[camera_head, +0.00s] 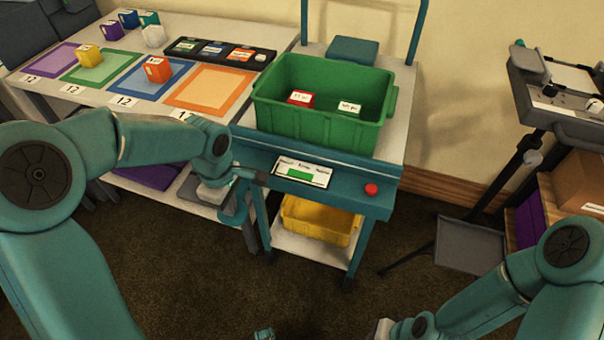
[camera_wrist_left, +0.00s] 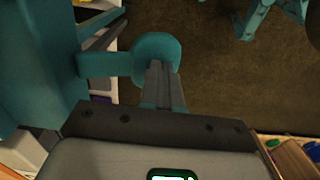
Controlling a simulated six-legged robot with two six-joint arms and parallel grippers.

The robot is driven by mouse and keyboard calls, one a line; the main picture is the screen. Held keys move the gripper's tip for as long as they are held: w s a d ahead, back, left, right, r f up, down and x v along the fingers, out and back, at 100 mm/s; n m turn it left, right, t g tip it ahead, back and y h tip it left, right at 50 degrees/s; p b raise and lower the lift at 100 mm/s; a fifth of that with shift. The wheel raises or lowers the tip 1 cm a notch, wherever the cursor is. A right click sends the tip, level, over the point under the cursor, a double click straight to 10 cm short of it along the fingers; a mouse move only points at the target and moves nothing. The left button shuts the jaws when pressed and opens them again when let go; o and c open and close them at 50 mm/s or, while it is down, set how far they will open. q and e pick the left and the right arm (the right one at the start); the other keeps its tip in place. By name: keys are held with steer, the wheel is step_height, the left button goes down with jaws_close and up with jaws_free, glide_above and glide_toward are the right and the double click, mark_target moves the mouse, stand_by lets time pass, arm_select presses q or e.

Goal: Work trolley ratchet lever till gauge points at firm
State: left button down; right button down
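The work trolley (camera_head: 347,197) is a teal frame at the picture's middle. Its sloped white gauge panel (camera_head: 303,172) has small labels and a green patch; the wording and pointer are too small to read. A teal ratchet lever (camera_head: 238,205) is at the trolley's left side, partly hidden by my left gripper (camera_head: 250,177). In the left wrist view, a round teal knob (camera_wrist_left: 150,50) on a teal bar lies just beyond my left fingers (camera_wrist_left: 160,85). These fingers look closed together, overlapping the knob's edge; contact is unclear. My right gripper (camera_head: 383,330) is low at the bottom edge, its fingers not clear.
A green bin (camera_head: 320,125) with labelled blocks stands on the trolley, and a yellow bin (camera_head: 318,222) on its lower shelf. A red button (camera_head: 371,189) is right of the panel. A table with coloured mats (camera_head: 212,104) adjoins at left; a stand (camera_head: 470,245) is at right.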

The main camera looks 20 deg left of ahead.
arm_select(q)
steer(key=shift+f, duration=0.45)
step_height(320, 180, up, 9)
steer(key=p, duration=0.6)
steer(key=shift+r, duration=0.15)
stand_by(1.2)
